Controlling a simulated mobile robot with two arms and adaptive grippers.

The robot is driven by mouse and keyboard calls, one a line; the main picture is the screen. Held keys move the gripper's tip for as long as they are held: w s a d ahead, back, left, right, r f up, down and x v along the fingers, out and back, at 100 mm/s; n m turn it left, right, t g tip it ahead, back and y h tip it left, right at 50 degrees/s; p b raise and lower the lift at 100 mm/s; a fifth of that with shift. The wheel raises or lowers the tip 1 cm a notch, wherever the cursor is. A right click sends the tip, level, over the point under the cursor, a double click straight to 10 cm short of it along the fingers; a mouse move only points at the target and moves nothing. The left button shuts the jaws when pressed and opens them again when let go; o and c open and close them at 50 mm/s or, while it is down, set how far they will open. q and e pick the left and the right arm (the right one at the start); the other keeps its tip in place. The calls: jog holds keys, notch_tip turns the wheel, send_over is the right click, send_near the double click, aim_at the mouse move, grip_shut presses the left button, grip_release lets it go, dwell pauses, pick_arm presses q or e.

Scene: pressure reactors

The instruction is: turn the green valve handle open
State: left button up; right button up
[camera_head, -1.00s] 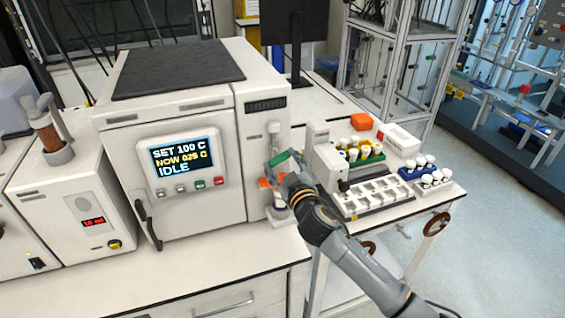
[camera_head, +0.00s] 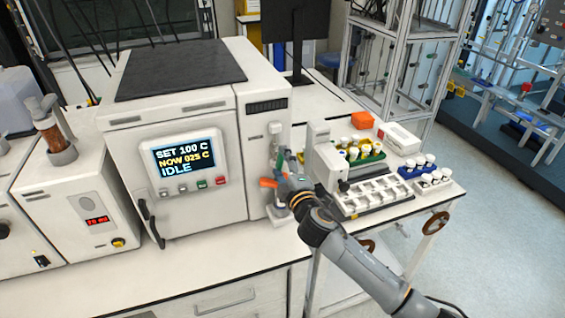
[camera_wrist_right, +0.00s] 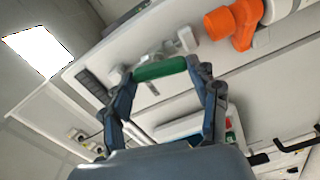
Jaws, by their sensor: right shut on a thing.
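The green valve handle (camera_wrist_right: 158,70) shows as a short green bar in the right wrist view. My right gripper (camera_wrist_right: 163,73) is shut on it, with one finger at each end of the bar. In the head view my right gripper (camera_head: 287,163) is at the right front of the white reactor (camera_head: 190,218), by its valve column, and hides much of the handle. An orange part (camera_head: 268,183) sits just below and left of the gripper; in the wrist view an orange fitting (camera_wrist_right: 235,22) is at the top right. My left gripper is not in view.
The reactor's screen (camera_head: 184,157) reads SET 100 C, NOW 025 C, IDLE. Close on the right stand a white device (camera_head: 325,160), a vial tray (camera_head: 378,198) and several capped vials. A white unit (camera_head: 75,205) stands to the left. The bench front (camera_head: 190,275) is clear.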

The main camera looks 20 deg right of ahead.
jog(key=shift+n, duration=1.2)
jog(key=o, duration=1.1)
jog(key=shift+a, duration=0.1)
jog(key=shift+o, duration=0.2)
jog(key=shift+s+f, duration=0.1)
jog(key=s, duration=1.1)
jog(key=shift+s+d, duration=0.2)
jog(key=shift+s, duration=0.2)
